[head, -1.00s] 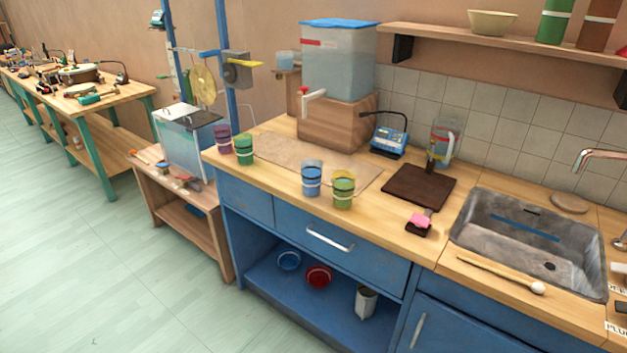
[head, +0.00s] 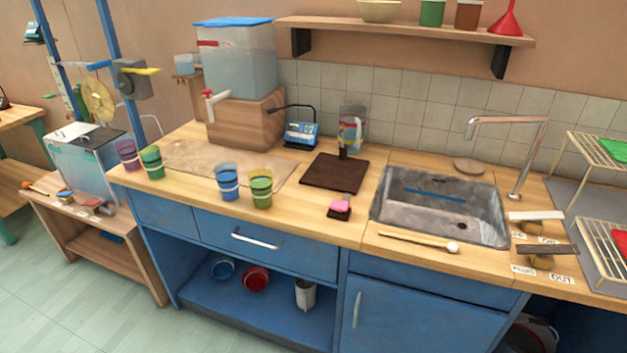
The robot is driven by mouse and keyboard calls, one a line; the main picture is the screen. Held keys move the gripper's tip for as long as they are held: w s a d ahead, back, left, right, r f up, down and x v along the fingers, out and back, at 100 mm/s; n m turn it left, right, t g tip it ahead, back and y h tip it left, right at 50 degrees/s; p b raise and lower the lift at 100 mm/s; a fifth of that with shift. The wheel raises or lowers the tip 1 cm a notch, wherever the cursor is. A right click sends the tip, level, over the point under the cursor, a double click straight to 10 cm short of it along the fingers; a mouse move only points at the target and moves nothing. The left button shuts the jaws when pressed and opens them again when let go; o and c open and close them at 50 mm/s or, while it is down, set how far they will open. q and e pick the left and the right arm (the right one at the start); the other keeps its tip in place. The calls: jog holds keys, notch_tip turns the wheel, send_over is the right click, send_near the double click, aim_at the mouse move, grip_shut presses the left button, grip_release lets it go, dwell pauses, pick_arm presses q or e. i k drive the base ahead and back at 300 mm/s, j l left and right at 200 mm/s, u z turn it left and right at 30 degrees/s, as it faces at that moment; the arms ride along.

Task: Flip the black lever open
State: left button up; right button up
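To the right of the sink, near the front edge of the counter, a black lever (head: 546,249) lies roughly level across a small wooden block. Labels reading "PLUG" and "OUT" are in front of it. A similar white lever (head: 536,216) on its own block sits just behind it. I cannot tell from this distance which way the black lever hinges. Neither of my grippers is in view.
The metal sink (head: 441,206) with its tap (head: 521,160) is left of the levers. A mallet (head: 419,242) lies along its front edge. A dish rack (head: 610,245) stands to the right. Several coloured cups and a large water tank (head: 238,60) are further left.

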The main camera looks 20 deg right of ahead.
aim_at(547, 249)
jog(key=z, duration=2.15)
